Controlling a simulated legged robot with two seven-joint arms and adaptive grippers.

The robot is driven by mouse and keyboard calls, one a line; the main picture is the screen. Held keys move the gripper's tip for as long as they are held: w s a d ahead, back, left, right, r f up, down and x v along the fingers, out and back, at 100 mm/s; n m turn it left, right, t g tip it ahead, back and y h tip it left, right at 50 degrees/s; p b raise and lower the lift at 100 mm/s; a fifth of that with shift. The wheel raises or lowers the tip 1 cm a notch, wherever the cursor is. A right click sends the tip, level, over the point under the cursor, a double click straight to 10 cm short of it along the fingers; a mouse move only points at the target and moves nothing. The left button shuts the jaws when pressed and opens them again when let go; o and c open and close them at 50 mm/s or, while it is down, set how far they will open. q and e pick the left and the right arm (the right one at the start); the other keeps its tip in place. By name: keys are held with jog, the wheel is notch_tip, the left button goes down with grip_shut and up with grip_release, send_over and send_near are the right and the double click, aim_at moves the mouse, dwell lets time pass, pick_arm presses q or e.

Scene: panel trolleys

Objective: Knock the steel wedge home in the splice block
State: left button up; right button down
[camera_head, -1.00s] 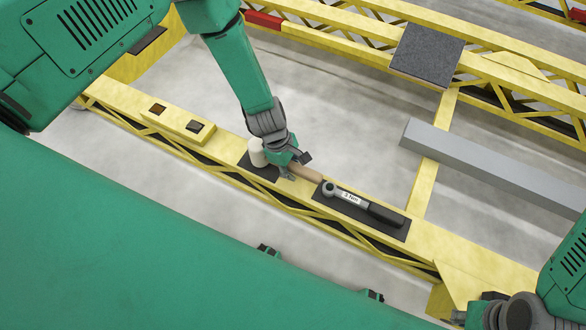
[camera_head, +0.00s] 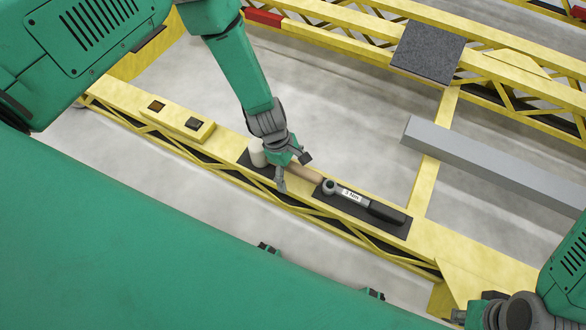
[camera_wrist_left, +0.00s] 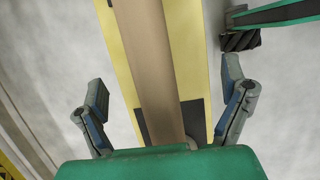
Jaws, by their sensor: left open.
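A mallet with a pale head (camera_head: 257,152) and a wooden handle (camera_head: 306,174) lies along the near yellow beam. My left gripper (camera_head: 292,172) is open over the handle near the head. In the left wrist view the handle (camera_wrist_left: 146,60) runs between the spread fingers (camera_wrist_left: 165,80), with a gap on each side. The yellow splice block (camera_head: 172,119) sits further left on the beam, with a brown piece (camera_head: 157,107) and a dark grey piece (camera_head: 194,124), perhaps the wedge, in its top. My right gripper (camera_head: 468,316) is cut off at the lower right edge; its fingers are unclear.
A torque wrench (camera_head: 375,207) lies on a dark mat just right of the mallet handle. A grey bar (camera_head: 490,165) crosses the yellow cross beam. A dark square panel (camera_head: 428,52) rests on the far yellow truss. Bare floor lies between the trusses.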

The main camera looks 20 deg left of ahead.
pick_arm(q)
jog(key=shift+r, duration=0.15)
dwell(0.4)
jog(key=shift+p+v, duration=3.7)
jog(key=shift+v, duration=0.7)
jog(key=s+a+r+m+y+p, duration=0.1)
jog(key=s+a+r+m+p, duration=0.2)
jog(key=s+r+m, duration=0.4)
jog(key=s+a+r+m+y+p, duration=0.2)
jog(key=s+a+r+m, duration=0.3)
jog(key=s+m, duration=0.5)
jog(key=s+r+p, duration=0.1)
jog(key=s+r, duration=0.1)
jog(key=s, duration=0.3)
jog(key=shift+a+r+m+t, duration=0.25)
jog(key=shift+r+m+t, duration=0.15)
